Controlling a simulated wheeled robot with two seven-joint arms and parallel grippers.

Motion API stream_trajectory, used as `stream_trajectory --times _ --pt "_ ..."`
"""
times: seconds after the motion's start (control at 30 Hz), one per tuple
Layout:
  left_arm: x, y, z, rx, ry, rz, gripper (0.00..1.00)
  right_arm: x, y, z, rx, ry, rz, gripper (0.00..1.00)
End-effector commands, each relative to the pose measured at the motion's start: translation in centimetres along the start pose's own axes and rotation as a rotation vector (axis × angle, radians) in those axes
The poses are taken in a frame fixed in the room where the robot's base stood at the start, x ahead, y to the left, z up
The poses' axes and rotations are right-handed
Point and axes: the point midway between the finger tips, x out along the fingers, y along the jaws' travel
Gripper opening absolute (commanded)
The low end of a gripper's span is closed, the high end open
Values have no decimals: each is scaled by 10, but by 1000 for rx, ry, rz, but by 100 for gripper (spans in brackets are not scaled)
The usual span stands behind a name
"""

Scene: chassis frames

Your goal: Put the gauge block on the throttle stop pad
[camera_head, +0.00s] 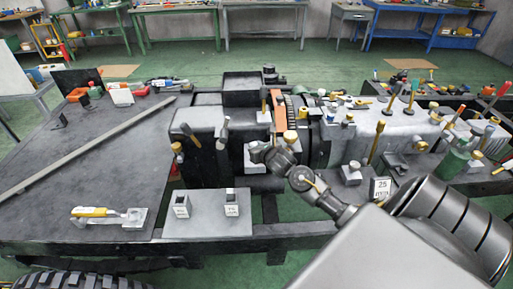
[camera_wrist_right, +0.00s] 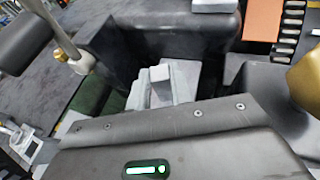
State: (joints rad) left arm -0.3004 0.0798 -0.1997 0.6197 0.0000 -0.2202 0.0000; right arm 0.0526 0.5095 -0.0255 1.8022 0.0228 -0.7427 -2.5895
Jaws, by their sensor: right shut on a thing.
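My right gripper (camera_head: 262,153) reaches in from the lower right to the front of the engine-like assembly. It is shut on the small pale grey gauge block (camera_wrist_right: 161,86), which shows just past the dark gripper body in the right wrist view. The fingertips and their contact with the block are hidden. A pale grey plate (camera_wrist_right: 190,82), perhaps the throttle stop pad, lies right behind the block in that view; whether they touch I cannot tell. Two other labelled blocks, a left one (camera_head: 181,207) and a right one (camera_head: 231,204), stand on a grey plate (camera_head: 207,228). My left gripper is not in view.
Levers, such as one with a brass collar (camera_wrist_right: 75,58), rise close to the gripper. An orange block (camera_head: 278,112) stands just behind it. A "25 mm" label (camera_head: 381,188) is right of my arm. A yellow-handled tool (camera_head: 95,212) lies front left; a long bar (camera_head: 85,150) crosses the tabletop.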

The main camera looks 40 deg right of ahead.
Motion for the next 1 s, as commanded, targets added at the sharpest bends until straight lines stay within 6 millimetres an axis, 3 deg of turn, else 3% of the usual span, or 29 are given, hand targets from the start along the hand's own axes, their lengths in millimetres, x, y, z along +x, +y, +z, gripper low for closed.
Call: stream_trajectory --times 0.1,0.5,0.53,0.67,1.0 --pt "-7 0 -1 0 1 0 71 4 0 -10 2 1 -1 0" --pt "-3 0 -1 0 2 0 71 7 0 -16 -1 -2 0 0" --pt "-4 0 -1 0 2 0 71 6 0 -15 -1 -2 0 24" --pt "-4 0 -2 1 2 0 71 6 0 -15 0 -2 -1 41" --pt "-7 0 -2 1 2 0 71 5 0 -11 0 -2 -1 43"
